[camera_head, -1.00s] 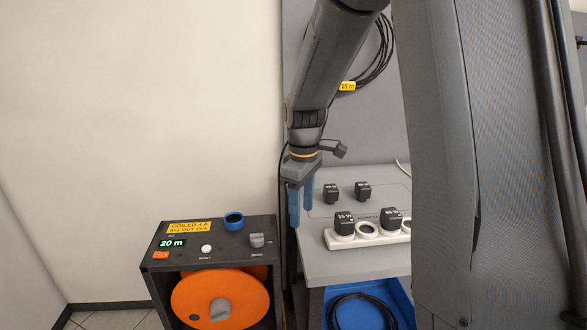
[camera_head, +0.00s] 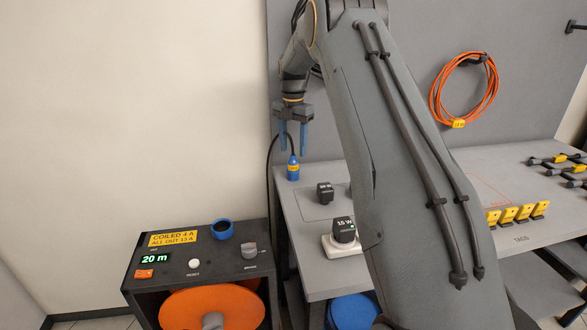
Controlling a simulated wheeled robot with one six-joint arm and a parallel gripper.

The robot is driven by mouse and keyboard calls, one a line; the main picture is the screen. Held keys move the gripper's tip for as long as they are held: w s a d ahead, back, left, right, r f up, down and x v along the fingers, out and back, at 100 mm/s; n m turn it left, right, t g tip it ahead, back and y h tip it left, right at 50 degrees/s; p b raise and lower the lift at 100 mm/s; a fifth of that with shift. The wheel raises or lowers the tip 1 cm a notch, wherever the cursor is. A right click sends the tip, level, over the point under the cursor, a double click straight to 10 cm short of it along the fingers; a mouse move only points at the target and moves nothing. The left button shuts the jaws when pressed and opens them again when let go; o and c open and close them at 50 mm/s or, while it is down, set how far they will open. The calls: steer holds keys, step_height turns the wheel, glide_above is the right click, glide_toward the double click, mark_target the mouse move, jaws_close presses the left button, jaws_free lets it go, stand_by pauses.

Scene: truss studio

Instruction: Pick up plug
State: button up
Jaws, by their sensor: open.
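The blue plug (camera_head: 293,168) stands upright on the grey bench top near its left back corner, with a yellow band on it. A black cable leads from its top and hangs down past the bench's left edge. My gripper (camera_head: 293,148) points down just above the plug, its two blue fingers apart with nothing visibly clamped between them. The fingertips appear at about the height of the plug's top; I cannot tell whether they are in front of it or around it.
A reel box (camera_head: 205,262) with an orange drum and a blue-ringed socket (camera_head: 222,229) stands left of the bench. A black adapter (camera_head: 324,193) sits near the plug; another (camera_head: 344,229) is on a white socket strip (camera_head: 341,250). My arm hides the bench's middle.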

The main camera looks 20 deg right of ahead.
mark_target(293, 155)
steer(key=shift+a+f+p, duration=0.2)
steer(key=shift+f+p, duration=0.15)
steer(key=shift+f, duration=0.45)
steer(key=shift+s+f+p, duration=0.2)
steer(key=shift+f+p, duration=0.75)
steer(key=shift+f, duration=1.3)
steer(key=c, duration=1)
steer(key=shift+c, duration=0.2)
steer(key=shift+r, duration=0.15)
